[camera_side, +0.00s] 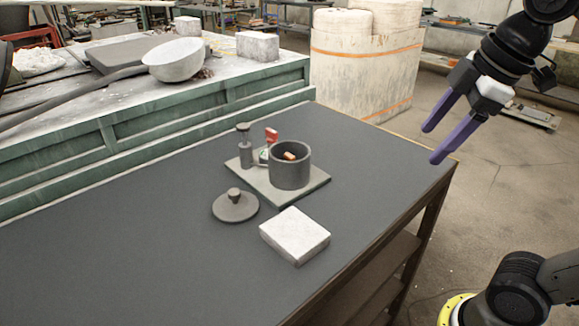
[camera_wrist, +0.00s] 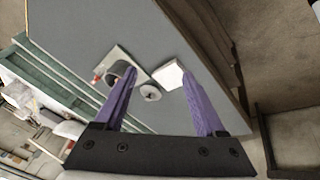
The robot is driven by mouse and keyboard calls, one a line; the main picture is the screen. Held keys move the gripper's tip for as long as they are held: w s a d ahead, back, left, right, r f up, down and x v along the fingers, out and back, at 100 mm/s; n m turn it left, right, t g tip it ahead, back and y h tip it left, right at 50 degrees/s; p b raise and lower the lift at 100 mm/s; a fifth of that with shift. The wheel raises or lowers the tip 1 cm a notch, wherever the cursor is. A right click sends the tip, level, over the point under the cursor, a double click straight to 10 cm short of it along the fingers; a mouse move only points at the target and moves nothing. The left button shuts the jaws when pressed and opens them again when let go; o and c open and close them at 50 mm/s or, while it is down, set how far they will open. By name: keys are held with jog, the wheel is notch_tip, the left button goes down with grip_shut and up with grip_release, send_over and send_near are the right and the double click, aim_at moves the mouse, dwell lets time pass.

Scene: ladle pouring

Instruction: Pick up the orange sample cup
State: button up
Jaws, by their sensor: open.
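A small orange object (camera_side: 289,156), likely the sample cup, shows inside a dark round pot (camera_side: 290,173); most of it is hidden by the pot wall. The pot stands on a thin grey base plate (camera_side: 305,191). My gripper (camera_side: 433,144) has two purple fingers, open and empty. It is above the table's right edge, to the right of the pot and well apart from it. The fingers also show in the wrist view (camera_wrist: 159,72).
A dark post (camera_side: 244,147) and a red-topped item (camera_side: 271,136) stand beside the pot on the plate. A round knobbed lid (camera_side: 235,206) and a white block (camera_side: 295,235) lie in front. The left of the dark table (camera_side: 130,245) is clear. A green-sided bench (camera_side: 180,137) stands behind.

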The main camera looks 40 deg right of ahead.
jog(key=w+r+n+g, duration=0.1)
jog(key=w+r+n, duration=0.3)
jog(key=w+r, duration=0.35)
jog(key=n+g, duration=0.4)
jog(key=n, duration=0.1)
send_over(290, 154)
notch_tip(290, 154, down, 10)
notch_tip(290, 154, down, 15)
jog(key=shift+r, duration=0.15)
jog(key=c, duration=1.1)
jog(key=shift+r, duration=0.1)
jog(key=shift+c, duration=0.2)
